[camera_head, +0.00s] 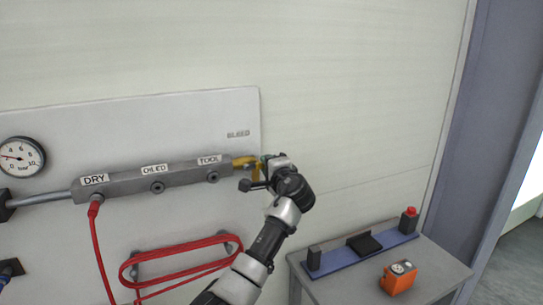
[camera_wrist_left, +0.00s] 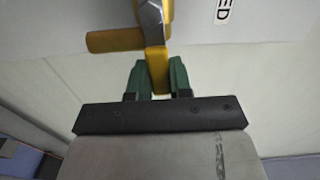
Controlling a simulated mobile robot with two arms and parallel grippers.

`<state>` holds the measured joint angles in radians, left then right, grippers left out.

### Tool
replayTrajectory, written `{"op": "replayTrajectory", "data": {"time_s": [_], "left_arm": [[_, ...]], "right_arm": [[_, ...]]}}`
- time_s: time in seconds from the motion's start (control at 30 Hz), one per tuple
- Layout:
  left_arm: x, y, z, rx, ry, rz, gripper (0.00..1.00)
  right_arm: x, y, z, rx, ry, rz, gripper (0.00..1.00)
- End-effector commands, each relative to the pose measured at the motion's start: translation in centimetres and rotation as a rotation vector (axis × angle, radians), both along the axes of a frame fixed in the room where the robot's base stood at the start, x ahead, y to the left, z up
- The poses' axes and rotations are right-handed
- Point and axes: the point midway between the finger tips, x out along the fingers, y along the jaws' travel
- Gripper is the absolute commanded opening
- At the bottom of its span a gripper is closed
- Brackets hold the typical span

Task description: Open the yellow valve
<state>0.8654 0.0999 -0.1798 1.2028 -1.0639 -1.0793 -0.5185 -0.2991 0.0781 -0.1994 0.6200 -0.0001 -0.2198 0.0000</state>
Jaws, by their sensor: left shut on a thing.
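The yellow valve (camera_head: 243,161) sits at the right end of the grey manifold (camera_head: 150,182), next to the TOOL label. In the left wrist view its yellow body (camera_wrist_left: 115,40) points left, and its yellow lever (camera_wrist_left: 158,58) extends down between my fingers. My left gripper (camera_wrist_left: 158,76) is shut on this lever, with a green fingertip on each side. In the head view my left gripper (camera_head: 263,171) is at the valve and partly hides the lever. My right gripper is in neither view.
A gauge (camera_head: 20,157) is at the left. A red hose (camera_head: 97,235) hangs from the DRY port, with a red coil (camera_head: 180,262) beside it. At lower right, a small table (camera_head: 440,262) carries a blue rail and an orange device (camera_head: 398,277). The wall above is clear.

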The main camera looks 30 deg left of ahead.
Motion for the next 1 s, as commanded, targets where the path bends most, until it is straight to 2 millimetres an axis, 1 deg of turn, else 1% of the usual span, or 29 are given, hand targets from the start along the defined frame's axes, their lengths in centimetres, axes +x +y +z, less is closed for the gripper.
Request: {"op": "replayTrajectory", "data": {"time_s": [0.03, 0.23, 0.6, 0.63, 0.77, 0.8, 1.0], "left_arm": [[-0.23, 0.34, 0.42, 0.013, 0.005, 0.005, 0.00], [-0.56, 0.34, 0.21, 0.032, 0.025, 0.005, 0.00], [-0.58, 0.34, 0.23, 0.037, 0.029, 0.005, 0.00], [-0.58, 0.34, 0.23, 0.037, 0.029, 0.005, 0.23], [-0.58, 0.26, 0.14, 0.035, 0.029, 0.003, 0.43], [-0.57, 0.23, 0.10, 0.034, 0.029, 0.003, 0.46], [-0.55, 0.12, -0.04, 0.031, 0.030, 0.001, 0.46]], "right_arm": [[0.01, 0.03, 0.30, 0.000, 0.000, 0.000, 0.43], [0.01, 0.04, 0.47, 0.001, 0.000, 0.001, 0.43], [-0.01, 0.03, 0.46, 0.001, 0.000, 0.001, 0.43], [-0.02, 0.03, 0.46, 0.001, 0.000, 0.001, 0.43], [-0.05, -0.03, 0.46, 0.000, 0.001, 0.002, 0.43], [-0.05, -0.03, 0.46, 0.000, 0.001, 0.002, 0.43], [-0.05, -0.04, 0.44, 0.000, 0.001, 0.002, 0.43]]}}
